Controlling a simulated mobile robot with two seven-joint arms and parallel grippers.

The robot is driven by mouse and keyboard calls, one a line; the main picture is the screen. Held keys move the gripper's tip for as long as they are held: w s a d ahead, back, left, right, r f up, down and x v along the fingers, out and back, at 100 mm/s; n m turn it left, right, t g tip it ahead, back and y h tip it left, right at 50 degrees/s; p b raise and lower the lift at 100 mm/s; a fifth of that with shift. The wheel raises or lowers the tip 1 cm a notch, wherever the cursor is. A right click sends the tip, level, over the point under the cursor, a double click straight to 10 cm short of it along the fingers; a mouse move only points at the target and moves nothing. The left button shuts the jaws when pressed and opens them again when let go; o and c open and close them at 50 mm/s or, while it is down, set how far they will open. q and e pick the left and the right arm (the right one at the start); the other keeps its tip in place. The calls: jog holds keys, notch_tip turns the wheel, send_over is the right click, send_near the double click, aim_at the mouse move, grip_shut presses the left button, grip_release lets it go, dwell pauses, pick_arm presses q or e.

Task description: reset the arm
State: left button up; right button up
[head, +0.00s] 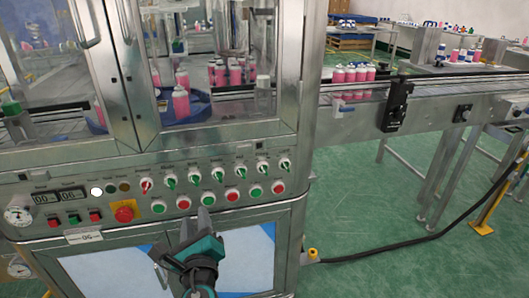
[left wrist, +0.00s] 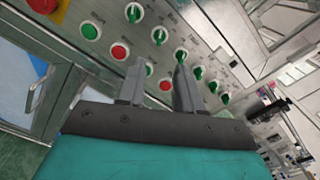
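My left gripper (head: 197,222) is in front of the machine's control panel (head: 100,172), below the row of green and red push buttons. In the left wrist view its two grey fingers (left wrist: 158,80) stand apart with nothing held between them. A red push button (left wrist: 165,86) shows through the gap, behind the fingers. Whether a fingertip touches the panel cannot be told. My right gripper is in neither view.
A red emergency stop (head: 124,211) on a yellow base sits at left on the panel. Several knobs (head: 209,177) line the panel. A conveyor (head: 450,80) carrying pink bottles (head: 350,74) runs right. A black cable (head: 400,243) crosses the open green floor.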

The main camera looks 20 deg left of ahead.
pick_arm(q)
jog(key=s+d+f+n+g+h+p, duration=0.1)
jog(key=s+d+f+n+h, duration=0.4)
jog(key=n, duration=0.5)
jog(key=s+d+f+n+g+h, duration=0.3)
jog(key=s+d+f+n+h, duration=0.2)
jog(key=s+f+n, duration=0.3)
jog(key=shift+s+d+f+n+h+p, duration=0.35)
jog(key=shift+f+n+h, duration=0.4)
jog(key=shift+n, duration=0.85)
jog(key=shift+a, duration=0.1)
